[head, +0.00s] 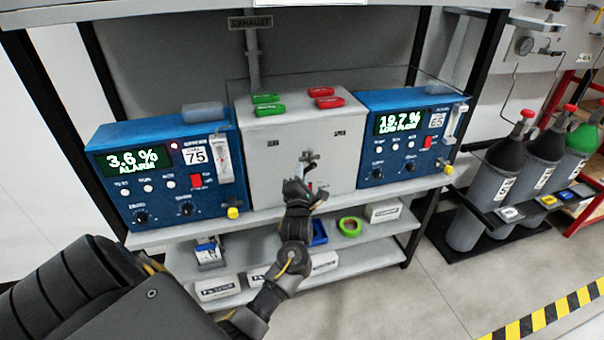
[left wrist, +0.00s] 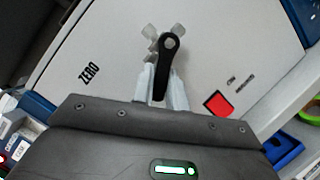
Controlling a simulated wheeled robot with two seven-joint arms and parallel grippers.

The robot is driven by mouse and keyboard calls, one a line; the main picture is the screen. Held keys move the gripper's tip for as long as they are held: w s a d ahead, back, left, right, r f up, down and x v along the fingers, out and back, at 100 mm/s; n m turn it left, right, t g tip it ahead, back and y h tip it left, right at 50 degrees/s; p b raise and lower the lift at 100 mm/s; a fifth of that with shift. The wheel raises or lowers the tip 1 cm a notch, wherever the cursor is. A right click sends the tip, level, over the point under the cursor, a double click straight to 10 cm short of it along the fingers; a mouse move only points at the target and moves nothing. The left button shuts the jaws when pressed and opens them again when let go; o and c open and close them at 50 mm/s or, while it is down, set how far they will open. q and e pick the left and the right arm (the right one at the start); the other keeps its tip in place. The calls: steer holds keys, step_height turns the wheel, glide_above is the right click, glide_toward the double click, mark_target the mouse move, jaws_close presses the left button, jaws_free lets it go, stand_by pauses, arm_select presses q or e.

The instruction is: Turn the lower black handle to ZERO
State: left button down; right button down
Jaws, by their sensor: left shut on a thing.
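The black handle (left wrist: 166,66) shows in the left wrist view on a pale metal valve fitting (left wrist: 153,45) on the front of the grey box (head: 265,165). Its pivot end is uncovered, and its other end lies between the fingers of my left gripper (left wrist: 164,88). My left gripper is shut on the handle. In the head view, my left gripper (head: 304,187) is at the front of the box and mostly hides the handle. In the left wrist view the ZERO label (left wrist: 89,72) is left of the handle, which does not point at it. My right gripper is not in view.
Blue analysers stand left (head: 165,180) and right (head: 408,130) of the box, reading 3.6 % ALARM and 19.7 % LOW FLOW. Green and red tags lie on the box. A lower shelf (head: 365,240) holds green tape (head: 350,227) and small boxes. Gas cylinders (head: 483,185) stand at right.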

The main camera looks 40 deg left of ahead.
arm_select(q)
steer(key=m+p, duration=0.1)
steer(key=r+m+h+p, duration=0.1)
steer(key=p, duration=0.1)
steer(key=m+p, duration=0.2)
steer(key=shift+s+a+r+g+h, duration=0.15)
steer(key=shift+s+r+g+h, duration=0.15)
steer(key=shift+r, duration=0.1)
steer(key=shift+r+m+g+p, duration=0.25)
steer(key=shift+m+g+p, duration=0.15)
steer(key=shift+m+p, duration=0.95)
steer(key=c, duration=1.4)
jaws_free()
steer(key=b+v, duration=0.2)
steer(key=v, duration=0.8)
steer(key=shift+s+b, duration=0.35)
